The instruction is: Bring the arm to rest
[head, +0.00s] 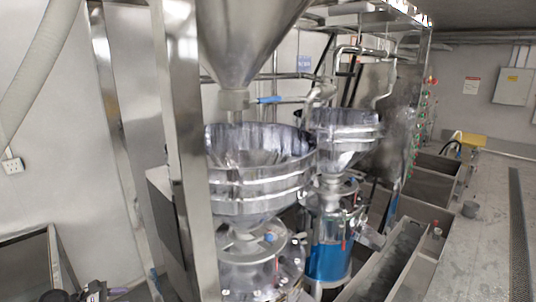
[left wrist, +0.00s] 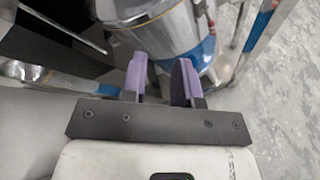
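My left gripper (left wrist: 161,70) shows in the left wrist view with its two purple fingers apart and nothing between them. Beyond the fingertips stands a shiny metal machine body with a blue band (left wrist: 200,52); the fingers do not appear to touch it. My right gripper is in neither view.
Two bean grinders with steel hoppers, a near one (head: 258,183) and a far one (head: 345,137), stand mid-view. A tall steel post (head: 187,150) stands at their left.

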